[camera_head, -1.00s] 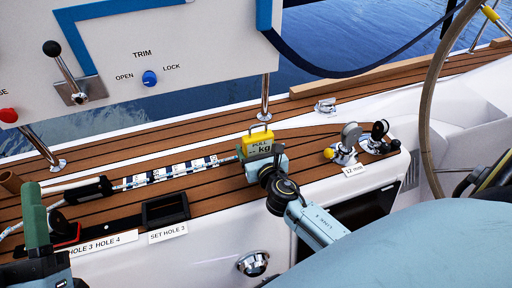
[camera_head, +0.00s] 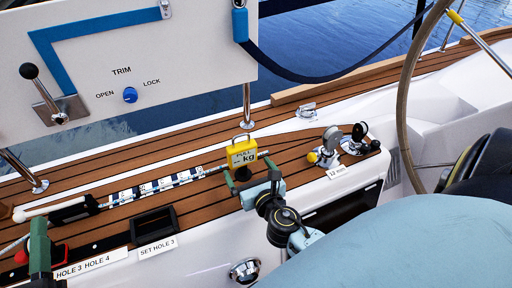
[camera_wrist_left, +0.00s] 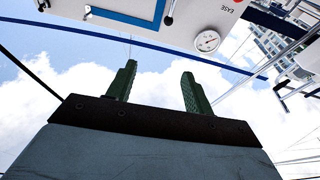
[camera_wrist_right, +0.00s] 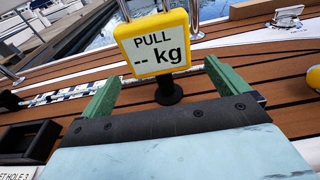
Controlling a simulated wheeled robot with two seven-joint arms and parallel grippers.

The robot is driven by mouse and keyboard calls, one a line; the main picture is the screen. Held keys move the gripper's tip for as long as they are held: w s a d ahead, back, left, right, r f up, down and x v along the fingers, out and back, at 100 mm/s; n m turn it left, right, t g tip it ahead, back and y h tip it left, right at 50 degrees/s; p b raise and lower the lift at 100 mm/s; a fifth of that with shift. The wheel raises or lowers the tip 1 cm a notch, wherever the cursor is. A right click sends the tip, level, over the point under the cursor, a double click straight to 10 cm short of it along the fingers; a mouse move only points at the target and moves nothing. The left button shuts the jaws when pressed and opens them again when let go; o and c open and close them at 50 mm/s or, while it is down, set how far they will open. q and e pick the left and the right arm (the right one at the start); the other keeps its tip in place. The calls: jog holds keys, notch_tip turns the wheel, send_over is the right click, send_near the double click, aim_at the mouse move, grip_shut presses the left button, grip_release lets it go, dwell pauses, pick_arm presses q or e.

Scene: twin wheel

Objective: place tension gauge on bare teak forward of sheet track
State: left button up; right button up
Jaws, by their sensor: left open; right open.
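The tension gauge (camera_head: 242,153) is a yellow block with a "PULL -- kg" face and a metal loop on top. It stands upright on a black stem over the teak. My right gripper (camera_head: 252,183) is open just in front of the gauge. In the right wrist view the green fingers (camera_wrist_right: 167,92) lie apart on either side of the gauge's black stem, with no visible contact. A marked black-and-white strip with a rope (camera_head: 157,187) lies to the left of the gauge. My left gripper (camera_wrist_left: 158,88) is open and empty, facing the sky and the panel.
Two winch-like fittings (camera_head: 328,148) stand at the right by a "12 mm" label. An empty black tray (camera_head: 153,225) sits front left. A white panel (camera_head: 130,60) overhangs the back. Bare teak (camera_head: 290,150) lies between gauge and fittings.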

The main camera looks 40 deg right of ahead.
jog(key=v, duration=0.4)
jog(key=shift+s, duration=0.35)
jog(key=shift+a+r+m, duration=0.2)
jog(key=shift+r+m, duration=0.05)
jog(key=shift+m, duration=0.15)
pick_arm(q)
jog(key=shift+w+f+g, duration=0.1)
jog(key=shift+f+g, duration=0.3)
jog(key=shift+f, duration=0.3)
pick_arm(e)
jog(key=s+a+r+m+t+y, duration=0.1)
jog(key=a+r+m+y, duration=0.3)
jog(key=r+m, duration=0.6)
jog(key=a+r+m+t+y, duration=0.2)
jog(key=a+r+m+y, duration=0.3)
jog(key=m, duration=1.4)
jog(key=a+r, duration=0.3)
jog(key=r, duration=0.3)
jog(key=shift+s+r+m, duration=0.25)
jog(key=shift+s+m, duration=0.05)
jog(key=shift+s, duration=0.1)
